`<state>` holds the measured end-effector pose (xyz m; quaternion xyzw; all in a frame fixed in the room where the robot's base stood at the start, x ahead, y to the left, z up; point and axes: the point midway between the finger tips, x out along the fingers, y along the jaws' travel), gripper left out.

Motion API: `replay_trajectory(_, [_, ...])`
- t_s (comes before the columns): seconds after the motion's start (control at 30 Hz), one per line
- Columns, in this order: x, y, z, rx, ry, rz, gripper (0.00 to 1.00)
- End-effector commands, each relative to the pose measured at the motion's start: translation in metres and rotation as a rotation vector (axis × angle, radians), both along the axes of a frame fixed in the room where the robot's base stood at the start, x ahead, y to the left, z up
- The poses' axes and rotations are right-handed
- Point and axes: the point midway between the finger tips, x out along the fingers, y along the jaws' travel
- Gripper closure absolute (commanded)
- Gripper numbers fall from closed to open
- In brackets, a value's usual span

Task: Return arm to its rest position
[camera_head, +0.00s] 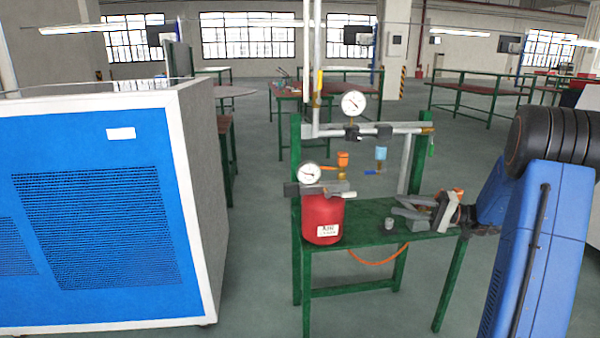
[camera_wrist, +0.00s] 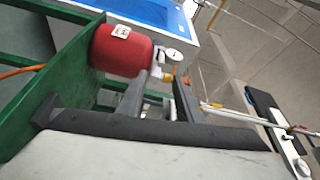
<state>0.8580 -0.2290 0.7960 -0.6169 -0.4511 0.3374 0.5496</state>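My gripper (camera_head: 397,206) is at the right end of a green stand, just above its top. Its fingers point left toward the red tank and stand apart, with no object clearly held between them. In the wrist view the two dark fingers (camera_wrist: 162,84) also show with a gap. My blue arm reaches in from the right and hides part of the stand's right side. The red tank (camera_head: 322,219) with a white label stands at the left end of the green stand (camera_head: 372,238), apart from my gripper.
A pressure gauge (camera_head: 308,173) sits over the tank, and another gauge (camera_head: 353,103) is on the pipe above. An orange hose (camera_head: 372,262) hangs beneath. A large blue cabinet (camera_head: 95,200) stands left.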

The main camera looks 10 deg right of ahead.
Motion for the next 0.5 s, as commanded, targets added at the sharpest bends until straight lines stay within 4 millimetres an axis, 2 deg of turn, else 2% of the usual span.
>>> replay_trajectory(0.17, [-0.018,0.039,0.009,-0.077,0.060,0.063,0.67])
replay_trajectory(0.3, [-0.046,0.084,0.012,-0.187,0.142,0.134,0.67])
replay_trajectory(0.5, [-0.094,0.136,0.012,-0.363,0.247,0.211,0.67])
